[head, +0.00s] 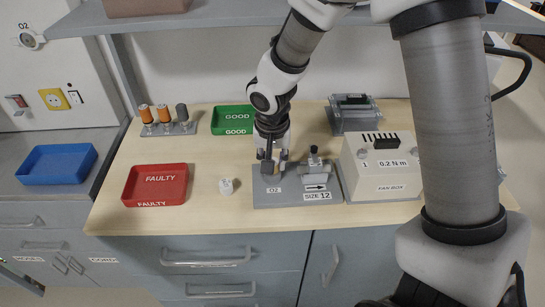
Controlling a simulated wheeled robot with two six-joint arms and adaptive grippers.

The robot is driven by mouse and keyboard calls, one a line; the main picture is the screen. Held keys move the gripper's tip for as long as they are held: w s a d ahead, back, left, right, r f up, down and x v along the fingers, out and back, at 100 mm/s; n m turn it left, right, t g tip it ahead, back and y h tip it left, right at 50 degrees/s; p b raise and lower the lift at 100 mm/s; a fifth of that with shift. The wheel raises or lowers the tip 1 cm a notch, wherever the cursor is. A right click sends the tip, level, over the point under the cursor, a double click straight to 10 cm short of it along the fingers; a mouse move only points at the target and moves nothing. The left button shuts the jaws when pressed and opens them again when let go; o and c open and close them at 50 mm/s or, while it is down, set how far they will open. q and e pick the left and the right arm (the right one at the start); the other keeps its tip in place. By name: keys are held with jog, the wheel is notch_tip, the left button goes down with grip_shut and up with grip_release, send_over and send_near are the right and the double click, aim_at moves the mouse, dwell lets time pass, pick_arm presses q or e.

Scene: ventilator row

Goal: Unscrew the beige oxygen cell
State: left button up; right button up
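My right gripper (271,166) points down over the grey plate (262,199) marked "O2" on the bench. Its fingers are low, close above the plate or around something on it. I cannot make out the beige oxygen cell; the gripper covers the spot above the "O2" label. Whether the fingers are shut on anything is not clear. A rack (170,128) at the back left holds two orange cells (163,113) and one dark grey cell (182,112). My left gripper is not in view.
A small white block (226,186) lies left of the plate. A red FAULTY tray (156,184), green GOOD tray (233,119) and blue tray (57,164) stand around. A shelf (205,17) hangs above.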

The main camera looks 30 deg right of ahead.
jog(key=n+p, duration=0.2)
jog(key=n, duration=0.2)
jog(key=shift+y, duration=0.3)
dwell(0.3)
jog(key=o, duration=0.9)
jog(key=shift+o, duration=0.2)
